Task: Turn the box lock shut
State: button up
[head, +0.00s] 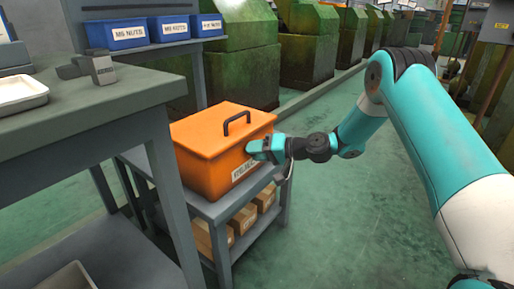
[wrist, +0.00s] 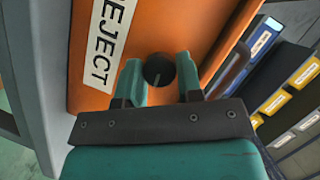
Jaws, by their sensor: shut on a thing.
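The orange box (head: 215,150) stands on a small grey cart, with its lid down and a black handle (head: 237,122) on top. In the wrist view its orange front (wrist: 150,38) carries a white label reading "REJECT" (wrist: 103,45). The box lock (wrist: 158,69) is a dark round disc on that front, with a short lighter line on it. My gripper (head: 262,148) is at the box front, at its right side in the head view. In the wrist view its teal fingers (wrist: 160,80) are on either side of the lock, shut on it. My gripper hides the lock in the head view.
A grey workbench (head: 95,105) with a white tray (head: 20,94) stands at the left. Blue "M6 NUTS" bins (head: 116,35) are on a rack behind. Cardboard boxes (head: 243,218) sit on the cart's lower shelf. Green machines line the back. The floor at right is open.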

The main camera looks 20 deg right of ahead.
jog(key=shift+w+d+m+y, duration=0.1)
jog(key=shift+m+y, duration=0.2)
jog(key=shift+m, duration=0.2)
jog(key=o, duration=0.9)
jog(key=p+v, duration=0.4)
jog(key=v, duration=1.3)
jog(key=shift+d, duration=0.2)
